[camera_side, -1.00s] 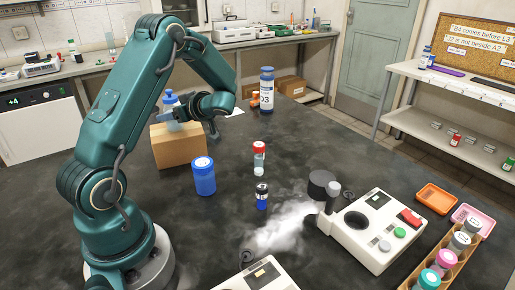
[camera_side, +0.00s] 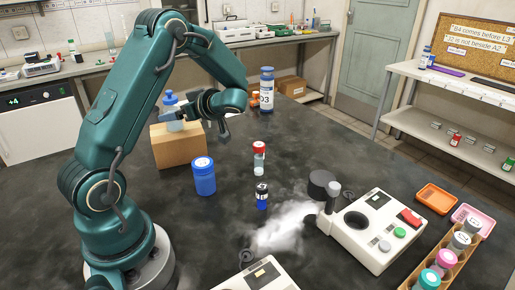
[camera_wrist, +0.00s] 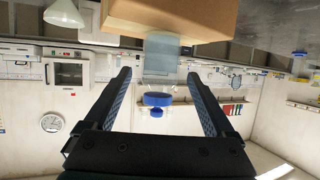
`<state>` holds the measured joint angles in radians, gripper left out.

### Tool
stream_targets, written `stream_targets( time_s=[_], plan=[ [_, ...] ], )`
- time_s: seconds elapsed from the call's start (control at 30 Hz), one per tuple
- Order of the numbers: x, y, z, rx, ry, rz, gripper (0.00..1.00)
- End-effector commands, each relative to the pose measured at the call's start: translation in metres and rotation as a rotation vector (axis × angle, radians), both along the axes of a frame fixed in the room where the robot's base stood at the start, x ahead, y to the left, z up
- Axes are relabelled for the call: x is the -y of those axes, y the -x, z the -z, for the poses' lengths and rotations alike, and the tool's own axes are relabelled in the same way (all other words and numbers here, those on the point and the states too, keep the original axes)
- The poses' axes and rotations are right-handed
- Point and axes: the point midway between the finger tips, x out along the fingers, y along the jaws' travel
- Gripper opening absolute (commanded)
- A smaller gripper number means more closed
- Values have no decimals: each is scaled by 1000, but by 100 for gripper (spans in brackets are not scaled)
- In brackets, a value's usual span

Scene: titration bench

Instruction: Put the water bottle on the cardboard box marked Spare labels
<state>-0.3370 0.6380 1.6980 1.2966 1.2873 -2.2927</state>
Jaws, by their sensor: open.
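The water bottle, translucent with a blue cap (camera_side: 171,100), stands upright on top of a cardboard box (camera_side: 180,148) in the side view. No marking on this box is readable. The wrist view is upside down: the box (camera_wrist: 175,18) is at the top, and the bottle's pale body (camera_wrist: 161,55) and blue cap (camera_wrist: 157,99) show in the gap between my fingers. My gripper (camera_side: 217,128) is open, just right of the bottle in the side view, and the bottle looks free of both fingers.
A blue jar (camera_side: 204,178), a red-capped vial (camera_side: 259,158) and a small dark bottle (camera_side: 262,196) stand on the dark bench near the box. A tall bottle (camera_side: 267,92) stands behind. A white instrument (camera_side: 375,235) and a rack of bottles (camera_side: 428,278) are at right.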

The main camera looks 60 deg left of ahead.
Motion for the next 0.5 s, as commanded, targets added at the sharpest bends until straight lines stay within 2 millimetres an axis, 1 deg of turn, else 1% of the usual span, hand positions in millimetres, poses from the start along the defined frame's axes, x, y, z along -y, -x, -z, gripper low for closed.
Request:
stream_targets(
  time_s=[0.03, 0.2, 0.33, 0.5],
  plan=[
    [11, -5, -5, 3, -1, 7, 89],
    [42, -15, -18, 3, -1, 6, 89],
    [60, -21, -26, 4, -1, 4, 89],
    [73, -24, -32, -1, 4, 3, 89]
  ],
)
